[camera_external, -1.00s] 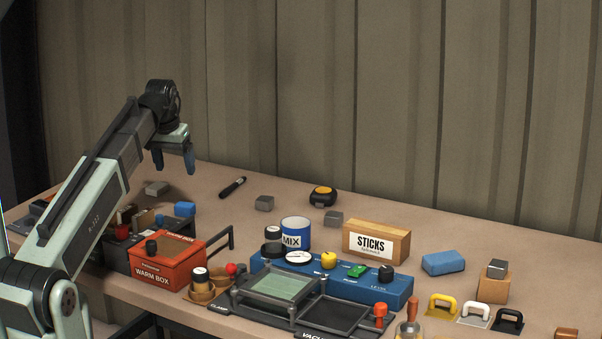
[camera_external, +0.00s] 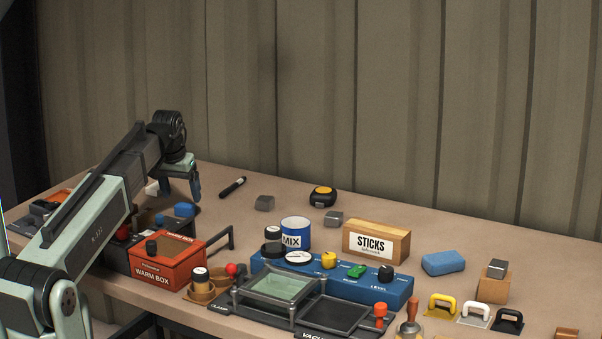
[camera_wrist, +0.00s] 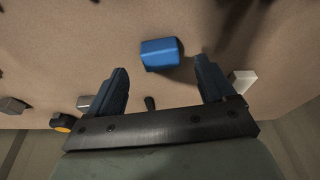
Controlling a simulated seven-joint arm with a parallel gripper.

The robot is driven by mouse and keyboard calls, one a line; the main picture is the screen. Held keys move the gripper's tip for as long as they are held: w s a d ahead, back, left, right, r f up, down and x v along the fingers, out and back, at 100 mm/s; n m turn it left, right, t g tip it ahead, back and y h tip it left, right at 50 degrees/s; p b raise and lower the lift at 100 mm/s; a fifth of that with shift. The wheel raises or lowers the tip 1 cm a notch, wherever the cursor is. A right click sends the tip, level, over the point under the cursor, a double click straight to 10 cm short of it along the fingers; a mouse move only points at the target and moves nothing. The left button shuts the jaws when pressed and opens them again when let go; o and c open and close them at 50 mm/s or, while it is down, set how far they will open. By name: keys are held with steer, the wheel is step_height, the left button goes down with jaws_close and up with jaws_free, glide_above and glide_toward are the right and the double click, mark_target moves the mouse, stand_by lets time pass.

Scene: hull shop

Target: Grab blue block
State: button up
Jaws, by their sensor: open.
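A small blue block (camera_external: 184,209) lies on the bench at the left, behind the orange warm box. In the wrist view the blue block (camera_wrist: 162,52) lies on the bench just beyond the gap between the fingertips. My gripper (camera_external: 182,190) is open and empty, low above and close to this block. Both fingers of it show in the wrist view (camera_wrist: 162,70), spread wider than the block. A second, larger blue block (camera_external: 443,262) lies far to the right, away from my gripper.
The orange warm box (camera_external: 166,260) stands in front of the small block. A black marker (camera_external: 232,187), grey blocks (camera_external: 264,203) and a tape measure (camera_external: 322,196) lie to the right. A pale block (camera_wrist: 243,80) sits near the right finger in the wrist view. Bare bench surrounds the blue block.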

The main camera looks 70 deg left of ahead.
mark_target(185, 204)
steer(key=shift+x, duration=1.95)
steer(key=shift+w+a, duration=0.1)
steer(key=shift+a, duration=0.1)
steer(key=c, duration=1.1)
steer(key=shift+r, duration=0.15)
steer(key=shift+c, duration=0.2)
